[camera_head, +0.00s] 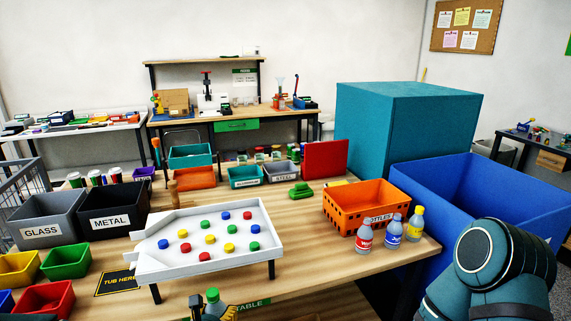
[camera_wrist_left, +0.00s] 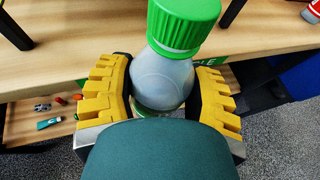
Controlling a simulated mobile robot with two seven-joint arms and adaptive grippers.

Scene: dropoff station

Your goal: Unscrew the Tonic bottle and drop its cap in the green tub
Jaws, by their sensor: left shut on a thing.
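My left gripper (camera_wrist_left: 165,92) is shut on a clear bottle (camera_wrist_left: 163,82) with a ribbed green cap (camera_wrist_left: 185,25). The yellow fingers press both sides of its body below the shoulder. The cap is on the bottle. In the head view the bottle (camera_head: 213,304) is at the bottom edge, in front of the table edge. Its label is mostly hidden, so I cannot read whether it says Tonic. A small green tub (camera_head: 67,262) stands at the table's left, between yellow and red tubs. My right gripper is out of view; only its arm shows at lower right.
A white sorting board (camera_head: 185,262) with coloured discs stands mid-table. GLASS (camera_head: 40,232) and METAL (camera_head: 110,222) bins stand behind the tubs. A black mat (camera_head: 115,283) lies beside them.

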